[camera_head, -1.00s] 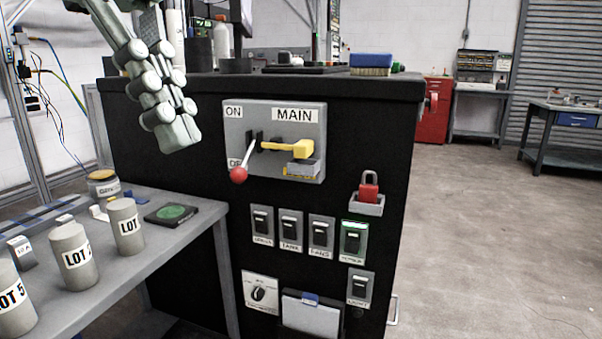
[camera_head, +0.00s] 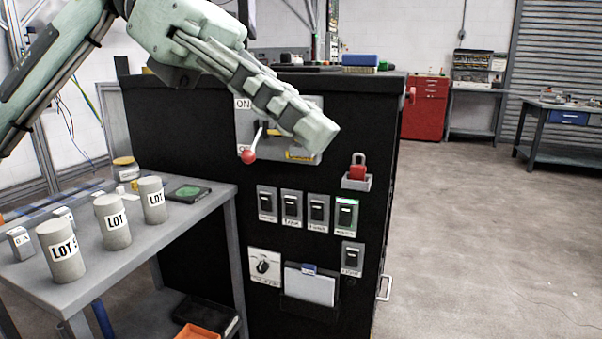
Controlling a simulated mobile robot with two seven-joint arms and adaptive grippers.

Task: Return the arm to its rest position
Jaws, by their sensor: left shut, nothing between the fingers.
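My left gripper (camera_head: 312,135) is shut and empty. Its arm comes in from the upper left, and its fingertips are in front of the MAIN switch panel (camera_head: 243,122), hiding much of it. I cannot tell whether they touch the panel. The red-knobbed lever (camera_head: 249,156) on the panel points down, beside the OFF label. Part of a yellow piece (camera_head: 300,155) shows below the fingers. My right gripper is out of view.
The black cabinet (camera_head: 200,150) carries several rocker switches (camera_head: 291,204) and a red padlock (camera_head: 357,168) in a holder. A grey side table (camera_head: 150,245) holds several LOT cylinders (camera_head: 112,222). Open floor (camera_head: 480,230) lies to the right.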

